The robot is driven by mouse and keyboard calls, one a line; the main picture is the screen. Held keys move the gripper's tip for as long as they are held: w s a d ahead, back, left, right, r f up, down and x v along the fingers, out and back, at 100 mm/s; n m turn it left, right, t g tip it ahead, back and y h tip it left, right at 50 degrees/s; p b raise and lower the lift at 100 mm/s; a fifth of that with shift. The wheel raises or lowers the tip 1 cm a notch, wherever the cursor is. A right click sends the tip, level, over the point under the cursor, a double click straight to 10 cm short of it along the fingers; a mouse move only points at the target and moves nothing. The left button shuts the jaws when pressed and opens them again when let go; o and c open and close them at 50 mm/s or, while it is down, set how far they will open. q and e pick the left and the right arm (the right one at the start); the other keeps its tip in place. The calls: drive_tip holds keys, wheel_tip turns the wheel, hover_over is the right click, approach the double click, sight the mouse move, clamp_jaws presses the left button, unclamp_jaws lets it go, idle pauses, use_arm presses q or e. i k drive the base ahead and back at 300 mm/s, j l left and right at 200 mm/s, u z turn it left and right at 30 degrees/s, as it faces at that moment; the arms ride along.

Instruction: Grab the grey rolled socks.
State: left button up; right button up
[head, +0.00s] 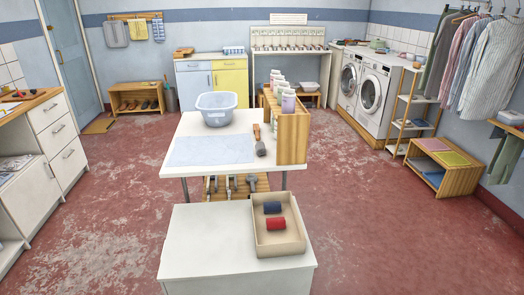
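In the head view, a shallow beige tray (257,238) sits on the white front cabinet. It holds a dark blue roll (272,207) and a red roll (276,224), which look like rolled socks. No grey roll shows in the tray. A small dark grey object (261,149) lies on the white table beside a brown wooden piece (256,132); I cannot tell whether it is the grey rolled socks or a tool head. Neither of my grippers is in view.
The white table (190,180) carries a pale blue basin (217,109), a light blue cloth (212,150) and a wooden rack (293,137) of bottles. The front cabinet (205,240) is bare left of the tray. Red floor is free on both sides.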

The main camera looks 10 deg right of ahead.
sight(260, 146)
drive_tip(key=i+j+u, duration=0.2)
drive_tip(key=j+u, duration=0.15)
drive_tip(key=i+j+u, duration=0.45)
drive_tip(key=u, duration=0.25)
drive_tip(key=i+j+u, duration=0.2)
drive_tip(key=u, duration=0.2)
drive_tip(key=i+j+u, duration=0.15)
drive_tip(key=u, duration=0.25)
drive_tip(key=i+j, duration=0.15)
drive_tip(key=i, duration=0.45)
drive_tip(key=i+j, duration=0.2)
drive_tip(key=i, duration=0.4)
drive_tip(key=i+l+z, duration=0.15)
drive_tip(key=z, duration=0.25)
drive_tip(key=i+z, duration=0.65)
drive_tip(key=z, duration=0.2)
drive_tip(key=i+z, duration=0.7)
drive_tip(key=i+j+z, duration=0.1)
drive_tip(key=i+z, duration=0.25)
